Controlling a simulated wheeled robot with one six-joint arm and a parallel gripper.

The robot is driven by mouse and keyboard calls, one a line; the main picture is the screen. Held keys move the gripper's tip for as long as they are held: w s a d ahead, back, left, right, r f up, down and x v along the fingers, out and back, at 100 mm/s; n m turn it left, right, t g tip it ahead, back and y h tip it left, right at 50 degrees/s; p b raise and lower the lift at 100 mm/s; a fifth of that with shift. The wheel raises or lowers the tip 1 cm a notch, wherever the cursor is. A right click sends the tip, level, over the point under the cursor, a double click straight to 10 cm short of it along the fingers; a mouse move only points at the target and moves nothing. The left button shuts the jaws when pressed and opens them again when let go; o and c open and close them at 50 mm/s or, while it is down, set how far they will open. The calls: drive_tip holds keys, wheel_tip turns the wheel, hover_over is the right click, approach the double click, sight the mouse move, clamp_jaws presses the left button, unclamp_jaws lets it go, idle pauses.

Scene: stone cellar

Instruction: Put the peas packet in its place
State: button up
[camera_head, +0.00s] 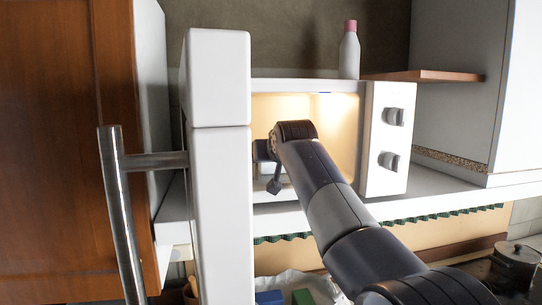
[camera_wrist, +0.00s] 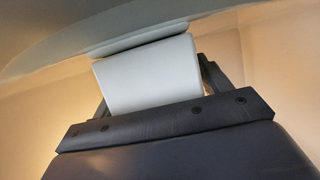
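My gripper (camera_wrist: 152,82) is inside the lit microwave, at the end of my arm that reaches in past the open door. In the wrist view a plain white block (camera_wrist: 148,74) sits between the two dark fingers, which close against its sides. Its top end is close to a pale rounded surface above; I cannot tell if they touch. No print shows on the block, so I cannot tell whether it is the peas packet. In the head view the gripper (camera_head: 268,165) is partly hidden by my wrist. No peas packet can be made out for certain.
The white microwave (camera_head: 385,150) has its door (camera_head: 218,190) open toward me, with a long metal handle (camera_head: 122,210). A white bottle (camera_head: 349,55) stands on top. A blue item (camera_head: 269,297) and green item (camera_head: 302,297) are below. A pot (camera_head: 515,262) is lower right.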

drive_tip(key=shift+o, duration=0.8)
drive_tip(key=shift+r, duration=0.2)
drive_tip(key=b+v, duration=0.3)
drive_tip(key=v, duration=0.9)
drive_tip(key=shift+a+f, duration=0.1)
